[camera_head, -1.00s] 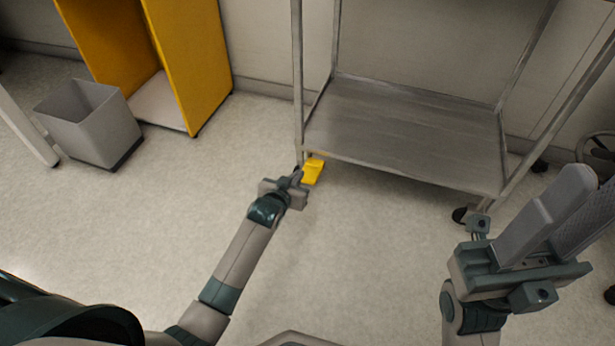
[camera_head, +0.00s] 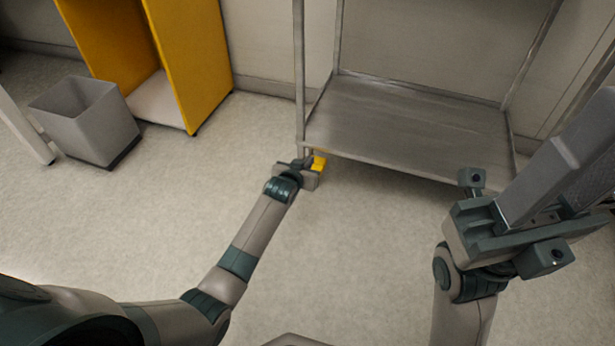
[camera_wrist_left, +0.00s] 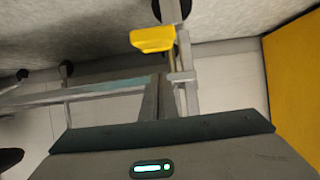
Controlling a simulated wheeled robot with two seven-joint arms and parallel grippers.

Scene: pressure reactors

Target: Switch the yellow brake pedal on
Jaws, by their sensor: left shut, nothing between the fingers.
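The yellow brake pedal (camera_head: 319,163) is at the lower front left corner of the steel cart, by its caster, close to the floor. In the left wrist view the yellow pedal (camera_wrist_left: 153,39) sits beside the caster wheel (camera_wrist_left: 172,10). My left gripper (camera_head: 306,162) is low at the same corner, shut and empty, and hides part of the pedal in the head view. Its fingers (camera_wrist_left: 155,97) point toward the pedal in the wrist view; I cannot tell whether they touch it. My right gripper (camera_head: 565,165) is raised at the right; its finger gap is unclear.
The steel cart's lower shelf (camera_head: 410,125) and its upright post (camera_head: 299,75) stand over the pedal. A grey bin (camera_head: 88,120) and a yellow cabinet (camera_head: 188,65) stand at the left. The floor between is clear.

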